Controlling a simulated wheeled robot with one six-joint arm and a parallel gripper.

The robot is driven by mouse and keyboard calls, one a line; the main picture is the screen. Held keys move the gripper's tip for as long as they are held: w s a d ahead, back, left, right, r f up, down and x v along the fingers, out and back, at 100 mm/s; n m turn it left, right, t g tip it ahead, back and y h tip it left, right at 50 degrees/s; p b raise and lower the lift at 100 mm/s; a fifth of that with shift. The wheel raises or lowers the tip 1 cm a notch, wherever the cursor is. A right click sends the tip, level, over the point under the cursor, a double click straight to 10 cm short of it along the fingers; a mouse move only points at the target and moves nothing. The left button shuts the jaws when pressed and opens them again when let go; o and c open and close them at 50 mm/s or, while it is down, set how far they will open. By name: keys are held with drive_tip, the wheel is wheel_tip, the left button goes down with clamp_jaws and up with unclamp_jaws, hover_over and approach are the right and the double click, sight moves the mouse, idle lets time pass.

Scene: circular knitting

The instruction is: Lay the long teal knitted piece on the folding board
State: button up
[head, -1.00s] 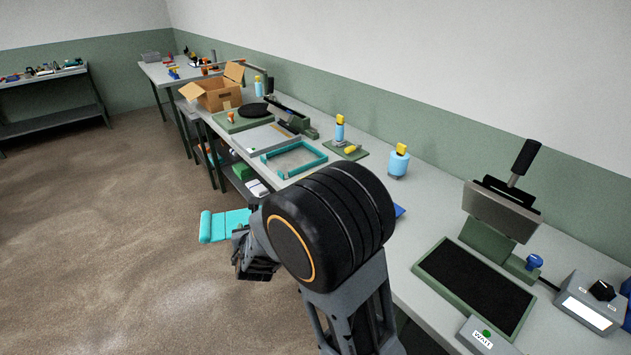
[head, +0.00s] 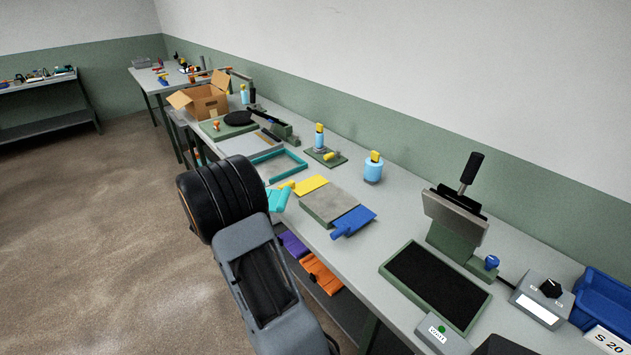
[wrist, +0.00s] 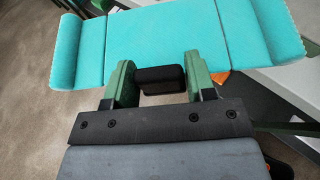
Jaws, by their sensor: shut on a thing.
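The long teal knitted piece (wrist: 165,42) spans the top of the wrist view, flat in the middle with thick rolled ends. My gripper (wrist: 160,78) is shut on it near its edge. A black block shows between the green fingers. In the head view, part of the teal piece (head: 279,199) shows at the bench's front edge, just left of the grey-tan board (head: 325,204). My arm hides the gripper and the rest of the piece.
A press with a black pad (head: 435,285) is to the right. Purple (head: 293,243) and orange (head: 320,272) pieces lie on the lower shelf.

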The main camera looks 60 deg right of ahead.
sight(281, 205)
drive_tip(key=s+d+m+g, duration=0.1)
drive_tip(key=s+d+g, duration=0.1)
drive_tip(key=d, duration=0.2)
drive_tip(key=s+d+m+g+p, duration=0.1)
drive_tip(key=s+d+m, duration=0.1)
drive_tip(key=d, duration=0.3)
drive_tip(key=s+d+m+g+h+p, duration=0.1)
drive_tip(key=s+d+g, duration=0.1)
drive_tip(key=s+d, duration=0.1)
drive_tip(key=shift+d+r+m+g, duration=0.2)
drive_tip(key=shift+d+m+g, duration=0.15)
drive_tip(key=shift+d, duration=0.3)
drive_tip(key=s+d+m+g, duration=0.1)
drive_tip(key=s+d, duration=0.1)
drive_tip(key=s, duration=0.1)
drive_tip(key=s+d+m+g+p, duration=0.1)
drive_tip(key=s+d+g, duration=0.1)
drive_tip(key=d, duration=0.1)
drive_tip(key=s+d+f+m+g, duration=0.1)
drive_tip(key=s+d+m, duration=0.1)
drive_tip(key=s+d, duration=0.1)
drive_tip(key=shift+s+d+y+p, duration=0.15)
drive_tip(key=shift+s+y+p, duration=0.15)
drive_tip(key=shift+p, duration=0.1)
drive_tip(key=shift+f+b, duration=0.15)
drive_tip(key=shift+b, duration=0.3)
drive_tip(key=shift+f+b, duration=2.15)
drive_tip(key=shift+f, duration=0.15)
drive_tip(key=shift+f+b, duration=0.65)
drive_tip(key=o, duration=1.1)
